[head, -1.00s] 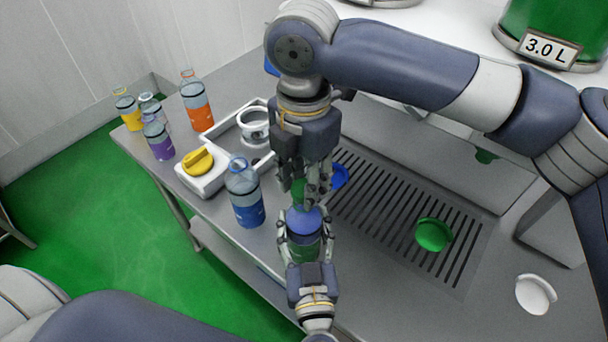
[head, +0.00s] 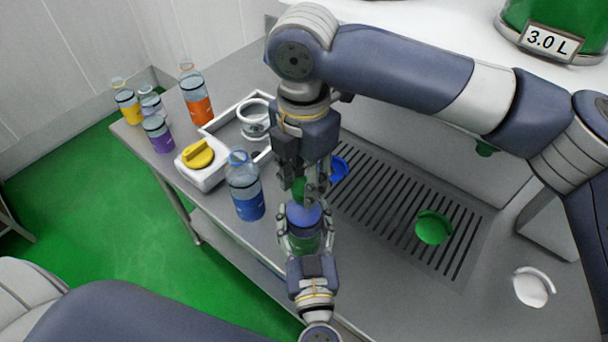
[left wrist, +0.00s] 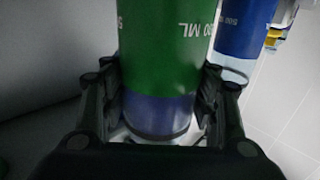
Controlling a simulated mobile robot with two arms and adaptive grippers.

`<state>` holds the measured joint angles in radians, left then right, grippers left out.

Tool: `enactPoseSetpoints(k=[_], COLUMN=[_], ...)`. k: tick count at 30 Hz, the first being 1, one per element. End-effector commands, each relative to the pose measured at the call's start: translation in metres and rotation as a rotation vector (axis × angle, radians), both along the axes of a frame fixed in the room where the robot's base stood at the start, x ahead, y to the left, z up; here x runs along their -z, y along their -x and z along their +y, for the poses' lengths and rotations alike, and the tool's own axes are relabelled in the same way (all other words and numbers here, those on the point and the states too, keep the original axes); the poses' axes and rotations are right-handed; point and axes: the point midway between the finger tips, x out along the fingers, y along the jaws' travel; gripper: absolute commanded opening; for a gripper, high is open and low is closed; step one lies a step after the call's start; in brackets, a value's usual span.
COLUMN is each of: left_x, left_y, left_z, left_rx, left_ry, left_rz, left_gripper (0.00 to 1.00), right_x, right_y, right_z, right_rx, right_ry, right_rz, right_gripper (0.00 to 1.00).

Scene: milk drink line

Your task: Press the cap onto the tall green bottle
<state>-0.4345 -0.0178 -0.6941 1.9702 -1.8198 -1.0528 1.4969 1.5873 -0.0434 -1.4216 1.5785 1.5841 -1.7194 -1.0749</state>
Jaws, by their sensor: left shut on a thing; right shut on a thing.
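The tall green bottle (head: 303,243) stands upright, with a green label and a clear bluish shoulder. My left gripper (head: 302,240) is shut around its body from the front. In the left wrist view the green label (left wrist: 165,45) fills the middle, between the left gripper's fingers (left wrist: 160,120). My right gripper (head: 304,193) points down from above, shut on the green cap (head: 298,188), directly over the bottle's top. The fingers hide most of the cap and the neck, so I cannot tell whether the cap touches the neck or how it sits.
A blue bottle (head: 246,190) stands close left of the grippers; its label also shows in the left wrist view (left wrist: 243,28). A white block with a yellow knob (head: 199,154) and a white tray (head: 213,127) lie behind. A green lid (head: 433,227) rests on the drain grate (head: 385,200).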

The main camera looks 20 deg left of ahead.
Motion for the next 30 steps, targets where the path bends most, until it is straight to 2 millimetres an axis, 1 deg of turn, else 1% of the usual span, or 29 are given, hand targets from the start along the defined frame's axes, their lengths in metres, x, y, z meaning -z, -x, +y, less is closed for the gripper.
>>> enactPoseSetpoints(k=[11,12,14,15,25,28,30], left_x=[0.000,0.000,0.000,0.000,0.000,0.000,0.000], left_y=[0.000,0.000,0.000,0.000,0.000,0.000,0.000], left_z=[0.000,0.000,0.000,0.000,0.000,0.000,0.000], left_rx=[0.000,0.000,0.000,0.000,0.000,0.000,0.000], left_ry=[0.000,0.000,0.000,0.000,0.000,0.000,0.000], left_rz=[-0.001,-0.001,-0.001,-0.001,-0.001,-0.001,-0.001], left_gripper=[0.12,0.12,0.12,0.12,0.12,0.12,0.12], right_x=[0.008,0.008,0.008,0.008,0.006,-0.002,-0.012], right_y=[0.000,0.000,0.000,0.000,0.000,-0.001,0.000], right_z=[0.000,0.000,0.000,0.000,0.000,0.000,0.001], right_rx=[0.000,0.000,0.000,0.000,0.000,0.000,0.000], right_ry=[0.000,0.000,0.000,0.000,0.000,0.000,-0.001], right_rz=[-0.001,-0.001,-0.001,-0.001,-0.001,-0.002,-0.002], right_gripper=[0.24,0.41,0.54,0.57,0.57,0.57,0.57])
